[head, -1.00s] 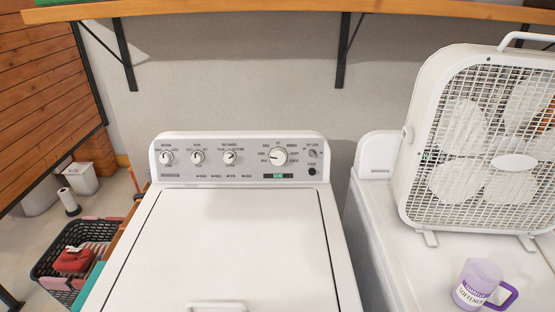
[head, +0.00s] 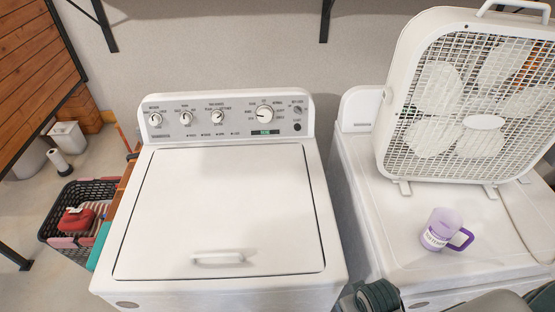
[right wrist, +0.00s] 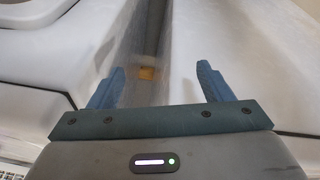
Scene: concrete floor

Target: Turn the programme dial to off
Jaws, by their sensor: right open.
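The white top-loading washer (head: 215,275) stands in the middle of the head view with its lid shut. The large white programme dial (head: 265,112) is on the right half of its control panel. Its mark appears to point left, but its exact setting is too small to read. My right gripper (right wrist: 160,85) is open and empty in the right wrist view, its two blue fingers spread over the gap between two white machines. A part of it shows at the bottom of the head view, at the washer's front right corner, well away from the dial. My left gripper is not in view.
Three smaller knobs (head: 186,119) sit left on the panel, and a small knob (head: 298,110) sits right of the dial. A second white machine (head: 400,245) at right bears a box fan (head: 482,122) and a purple cup (head: 440,231). A basket (head: 55,225) stands at left.

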